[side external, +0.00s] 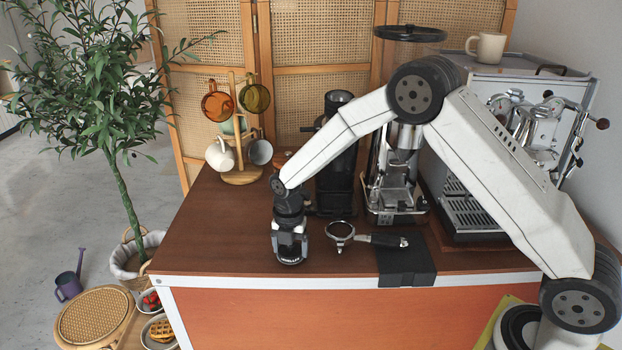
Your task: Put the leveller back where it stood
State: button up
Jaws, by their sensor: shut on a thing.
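My gripper (290,240) points straight down over the front left part of the brown counter (220,235). Its fingers are shut on the leveller (290,261), a short dark round piece with pale lettering on its side. The fingers hide most of the leveller's upper part. Its underside is at or very close to the counter top; I cannot tell whether it touches. It is left of the portafilter and apart from it.
The portafilter (340,232) lies just right, its handle over a black block (406,268). A mug tree (241,175) stands back left. The counter's left front is clear.

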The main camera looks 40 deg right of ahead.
jog(key=shift+f, duration=0.15)
jog(key=o, duration=1.2)
notch_tip(320, 180, up, 12)
jog(key=shift+r, duration=0.1)
dwell(0.6)
